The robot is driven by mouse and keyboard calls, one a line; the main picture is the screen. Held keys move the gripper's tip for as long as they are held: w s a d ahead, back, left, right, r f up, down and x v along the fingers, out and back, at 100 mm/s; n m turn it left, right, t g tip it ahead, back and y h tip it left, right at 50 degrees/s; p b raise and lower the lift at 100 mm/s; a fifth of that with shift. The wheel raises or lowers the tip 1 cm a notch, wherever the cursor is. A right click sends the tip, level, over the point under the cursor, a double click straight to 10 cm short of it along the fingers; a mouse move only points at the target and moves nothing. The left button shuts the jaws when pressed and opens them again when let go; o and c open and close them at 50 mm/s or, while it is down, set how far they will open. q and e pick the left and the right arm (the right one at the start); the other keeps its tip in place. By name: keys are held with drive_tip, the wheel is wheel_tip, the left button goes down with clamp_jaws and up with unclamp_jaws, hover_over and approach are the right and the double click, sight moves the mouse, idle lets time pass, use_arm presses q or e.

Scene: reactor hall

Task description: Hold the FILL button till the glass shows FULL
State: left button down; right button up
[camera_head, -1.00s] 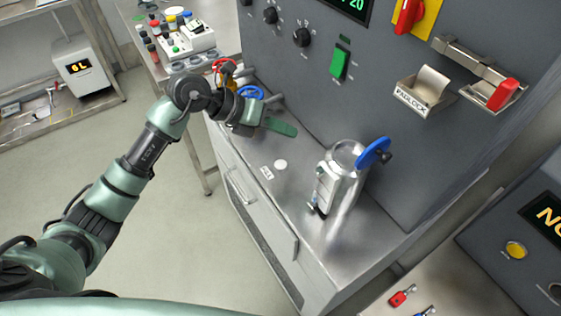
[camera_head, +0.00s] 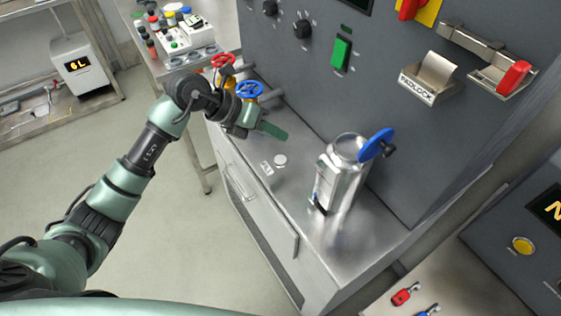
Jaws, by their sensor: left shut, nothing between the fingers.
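A pale round button (camera_head: 280,160) lies on the steel counter top, with a small label (camera_head: 266,168) beside it; its lettering is too small to read. A steel vessel (camera_head: 347,180) with a blue handwheel (camera_head: 375,144) stands to the right on the counter. My right gripper is not in view.
A blue valve wheel (camera_head: 250,90) and a red one (camera_head: 222,61) sit close behind my left gripper. The grey panel wall carries a green switch (camera_head: 341,53) and a padlock holder (camera_head: 429,79). The counter between button and vessel is clear.

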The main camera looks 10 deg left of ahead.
sight(286, 158)
use_arm(q)
drive_tip(key=shift+f+b, duration=1.65)
drive_tip(key=shift+f, duration=1.15)
drive_tip(key=shift+f, duration=0.1)
drive_tip(key=shift+f+b, duration=0.3)
drive_tip(key=shift+f+b, duration=0.35)
drive_tip(key=shift+f, duration=0.1)
idle(4.3)
